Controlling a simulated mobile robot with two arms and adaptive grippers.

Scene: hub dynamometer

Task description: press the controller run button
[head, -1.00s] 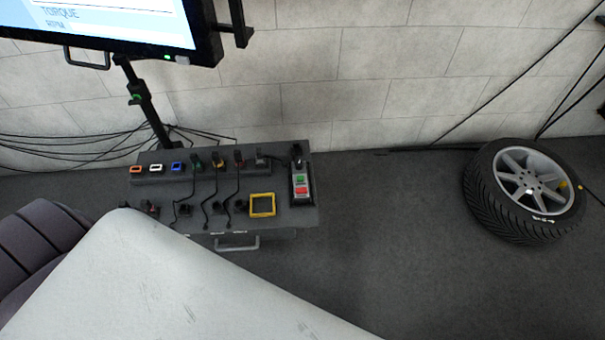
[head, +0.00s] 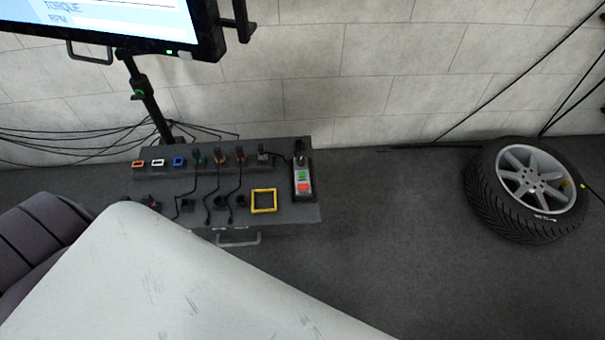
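The controller (head: 303,200) is a dark upright-shaped box at the right end of the grey cart top. It carries a green button (head: 302,176) above a red button (head: 304,187); any labels are too small to read. The green one may be the run button. Neither of my grippers shows in the head view, and nothing touches the controller.
The grey cart (head: 290,216) also holds cables, coloured sockets and a yellow frame (head: 264,209). A monitor (head: 205,35) stands behind it on a pole. A large pale panel (head: 150,280) fills the lower left. A wheel (head: 530,190) lies at right; floor between is clear.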

